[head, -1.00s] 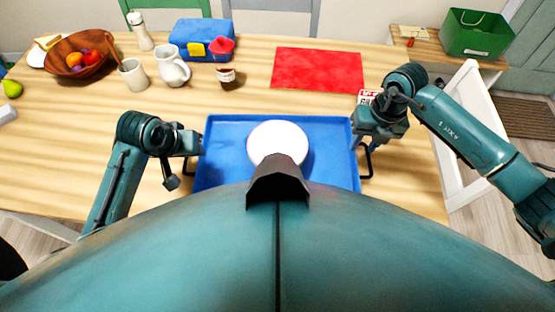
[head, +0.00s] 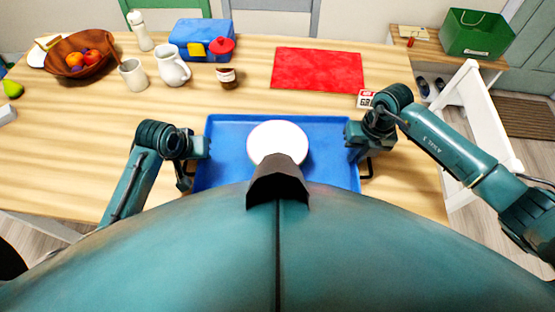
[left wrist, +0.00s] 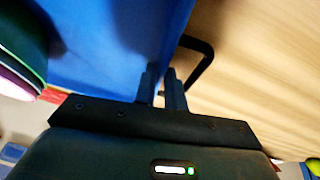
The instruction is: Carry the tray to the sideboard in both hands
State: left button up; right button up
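The blue tray (head: 228,126) lies on the wooden table in front of me, with a round white plate-like thing (head: 278,138) on it. My own body hides its near edge. My left gripper (head: 190,170) is at the tray's left rim. In the left wrist view its two fingers (left wrist: 161,88) are close together by the rim and the black left handle (left wrist: 207,58); whether they pinch anything is unclear. My right gripper (head: 357,152) is at the tray's right rim, by the black right handle (head: 368,168); its fingertips are mostly hidden.
Beyond the tray are a red mat (head: 318,69), a small jar (head: 227,78), a white jug (head: 172,66), a mug (head: 133,75), a blue box (head: 196,34) and a fruit bowl (head: 78,55). A small white-and-red box (head: 366,98) stands near my right arm. A green bin (head: 478,32) is back right.

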pick_arm(q)
grip_shut()
pick_arm(e)
grip_shut()
